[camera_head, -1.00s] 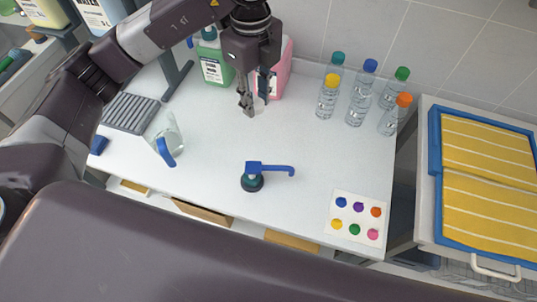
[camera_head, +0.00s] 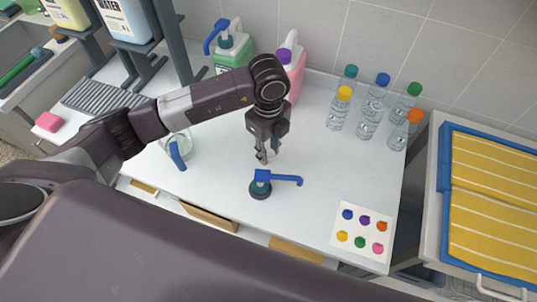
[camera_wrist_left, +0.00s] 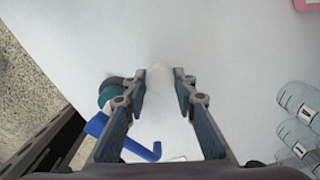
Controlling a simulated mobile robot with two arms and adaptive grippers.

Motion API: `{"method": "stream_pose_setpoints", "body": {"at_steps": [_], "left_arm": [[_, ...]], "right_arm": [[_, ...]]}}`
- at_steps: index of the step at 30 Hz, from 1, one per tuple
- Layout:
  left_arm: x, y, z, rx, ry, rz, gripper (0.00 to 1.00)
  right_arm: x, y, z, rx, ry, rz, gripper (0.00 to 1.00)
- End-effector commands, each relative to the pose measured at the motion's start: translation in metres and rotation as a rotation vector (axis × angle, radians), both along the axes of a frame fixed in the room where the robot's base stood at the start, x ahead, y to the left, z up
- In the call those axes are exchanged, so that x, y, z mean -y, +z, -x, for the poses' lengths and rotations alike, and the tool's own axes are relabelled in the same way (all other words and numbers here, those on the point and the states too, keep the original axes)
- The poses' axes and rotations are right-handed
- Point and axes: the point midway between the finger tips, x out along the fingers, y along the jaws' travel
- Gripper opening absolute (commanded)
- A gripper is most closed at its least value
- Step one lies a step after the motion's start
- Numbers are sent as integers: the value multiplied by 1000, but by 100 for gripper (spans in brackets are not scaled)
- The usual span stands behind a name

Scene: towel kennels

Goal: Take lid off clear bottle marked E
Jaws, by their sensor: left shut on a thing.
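Several clear bottles (camera_head: 370,120) stand at the back right of the white table, with teal, blue, green, yellow and orange lids. I cannot read their letters, so I cannot tell which is E. Two bottles also show at the right of the left wrist view (camera_wrist_left: 298,100). My left gripper (camera_head: 264,158) points down over the table, left of the bottles and just behind a blue pump head with a dark teal collar (camera_head: 260,190). It is shut on a small pale thing (camera_wrist_left: 158,76), blurred between its fingertips. My right gripper is out of view.
A glass jug with a blue handle (camera_head: 178,152) stands to the left. Green (camera_head: 231,52) and pink (camera_head: 294,78) containers stand at the back. A card with coloured dots (camera_head: 362,232) lies front right. A blue tray with yellow towels (camera_head: 447,160) is farther right.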

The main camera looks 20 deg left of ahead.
Motion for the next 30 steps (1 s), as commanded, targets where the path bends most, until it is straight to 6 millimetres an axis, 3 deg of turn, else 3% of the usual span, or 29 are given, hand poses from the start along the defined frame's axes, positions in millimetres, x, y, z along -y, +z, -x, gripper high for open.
{"method": "stream_pose_setpoints", "body": {"at_steps": [6, 18, 19, 21, 24, 30], "left_arm": [[0, -28, 1, -2, 0, -1, 0], [0, -35, 0, -1, -1, 0, 0], [0, -34, 0, -1, -1, 0, 28], [0, -33, 0, -1, -1, 0, 35], [0, -33, 0, -1, 0, 0, 43], [0, -33, 0, -1, 0, 0, 43]], "right_arm": [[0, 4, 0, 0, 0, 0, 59], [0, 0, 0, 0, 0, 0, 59], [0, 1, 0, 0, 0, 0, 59], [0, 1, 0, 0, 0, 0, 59], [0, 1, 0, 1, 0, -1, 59], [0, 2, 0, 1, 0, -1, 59]]}}
